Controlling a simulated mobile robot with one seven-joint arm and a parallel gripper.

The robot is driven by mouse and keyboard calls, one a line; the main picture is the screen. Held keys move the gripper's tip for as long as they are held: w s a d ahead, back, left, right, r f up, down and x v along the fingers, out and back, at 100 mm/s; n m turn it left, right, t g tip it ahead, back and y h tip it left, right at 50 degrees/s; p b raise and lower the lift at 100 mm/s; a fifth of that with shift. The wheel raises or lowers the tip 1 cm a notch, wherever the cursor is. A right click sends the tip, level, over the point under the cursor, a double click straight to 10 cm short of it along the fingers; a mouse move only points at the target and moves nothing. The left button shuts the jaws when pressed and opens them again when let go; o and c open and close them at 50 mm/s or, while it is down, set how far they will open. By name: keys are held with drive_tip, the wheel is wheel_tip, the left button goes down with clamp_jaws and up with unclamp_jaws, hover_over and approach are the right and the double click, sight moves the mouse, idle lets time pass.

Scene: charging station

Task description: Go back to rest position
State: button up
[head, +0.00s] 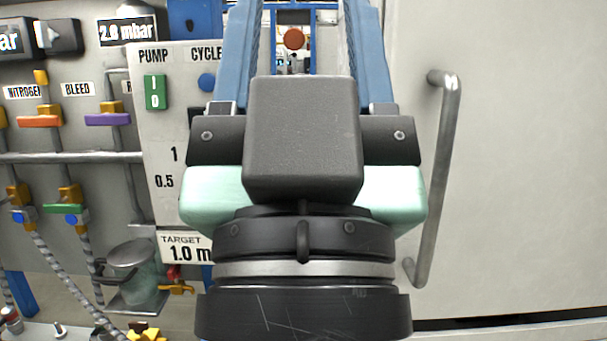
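My gripper (304,30) fills the middle of the head view, seen from behind, with its dark block, mint-green sides and black ring at the wrist. Its two blue fingers stand wide apart and run up out of the top of the frame, so their tips are hidden. No held thing shows between the fingers. An orange-red round knob (293,38) shows through the gap, and I cannot tell its distance from the fingers.
At left, a panel carries coloured valves (107,119), braided hoses (70,275) and a pump box (160,130) with a green switch. A glass jar (132,278) stands below. At right, a pale door (520,170) has a protruding metal handle (441,180) close beside my gripper.

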wheel_tip(320, 180, up, 19)
drive_tip(key=p, duration=1.6)
drive_tip(key=shift+f, duration=0.2)
